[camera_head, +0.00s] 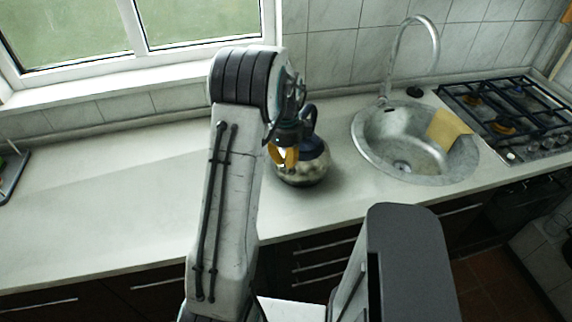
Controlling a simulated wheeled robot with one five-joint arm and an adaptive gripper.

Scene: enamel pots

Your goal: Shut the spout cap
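A rounded kettle (306,170) with a shiny metal lower body and a dark blue upper part stands on the white counter, left of the sink. Its dark handle (309,113) rises at the top. My gripper (284,158), with yellow fingers, is in front of the kettle's left side and overlaps it in the picture. The spout and its cap are hidden behind my gripper and wrist. I cannot tell whether the fingers touch the kettle or how far apart they are.
A round steel sink (372,140) with a tall curved faucet (409,22) and a yellow cloth (446,129) is right of the kettle. A gas stove (512,112) stands at the far right. The counter (110,190) on the left is mostly clear below the window.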

